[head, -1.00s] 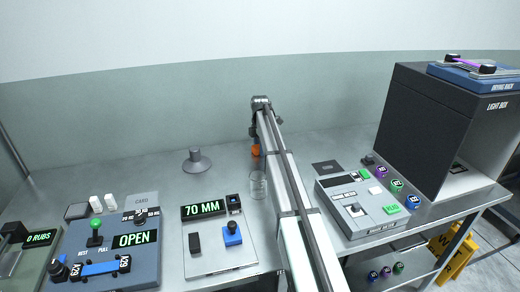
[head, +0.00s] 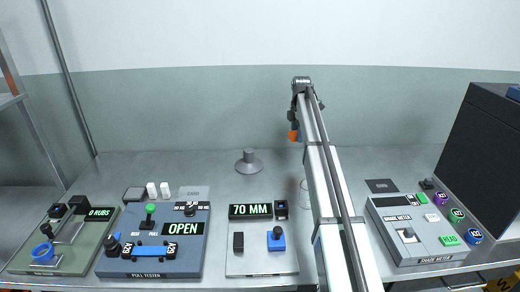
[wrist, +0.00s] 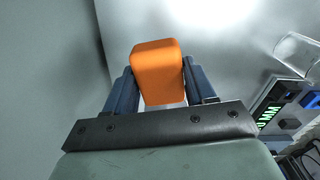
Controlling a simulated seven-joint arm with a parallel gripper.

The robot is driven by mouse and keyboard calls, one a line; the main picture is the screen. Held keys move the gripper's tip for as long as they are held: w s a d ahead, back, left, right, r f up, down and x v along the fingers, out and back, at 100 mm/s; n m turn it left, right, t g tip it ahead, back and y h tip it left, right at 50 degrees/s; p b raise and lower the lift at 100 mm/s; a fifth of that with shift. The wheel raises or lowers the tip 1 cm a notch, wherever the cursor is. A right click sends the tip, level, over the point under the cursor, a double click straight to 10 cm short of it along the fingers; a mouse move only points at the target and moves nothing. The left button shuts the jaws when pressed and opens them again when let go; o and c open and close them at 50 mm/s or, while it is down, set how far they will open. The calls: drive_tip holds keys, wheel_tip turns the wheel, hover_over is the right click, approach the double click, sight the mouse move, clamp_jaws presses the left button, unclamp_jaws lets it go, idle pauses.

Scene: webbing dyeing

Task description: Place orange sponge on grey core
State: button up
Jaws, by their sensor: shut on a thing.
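The orange sponge (head: 294,135) is held in my gripper (head: 296,128) above the table, right of the grey core. In the wrist view the sponge (wrist: 157,65) sits between the two blue fingers of my gripper (wrist: 160,88), which are shut on it. The grey core (head: 249,163), a short post on a wide flared base, stands upright on the table to the left of and below the sponge. The sponge and the core are apart. I cannot make out the core in the wrist view.
A clear glass (wrist: 298,52) stands near my arm, partly hidden by it in the head view. In front are the 70 MM device (head: 262,250), the pull tester (head: 150,245) and the shade meter (head: 425,235). The table around the core is mostly clear.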

drive_tip(key=a+r+n, duration=0.2)
drive_tip(key=a+r, duration=0.2)
drive_tip(key=a, duration=1)
wheel_tip(320, 180, up, 3)
drive_tip(key=m, duration=0.5)
hover_over(248, 150)
drive_tip(key=shift+d+f, duration=0.1)
drive_tip(key=shift+f, duration=4.65)
drive_tip(key=shift+f, duration=0.15)
drive_tip(key=o, duration=1)
wheel_tip(248, 150, up, 12)
drive_tip(key=shift+r, duration=0.15)
drive_tip(key=shift+o, duration=0.3)
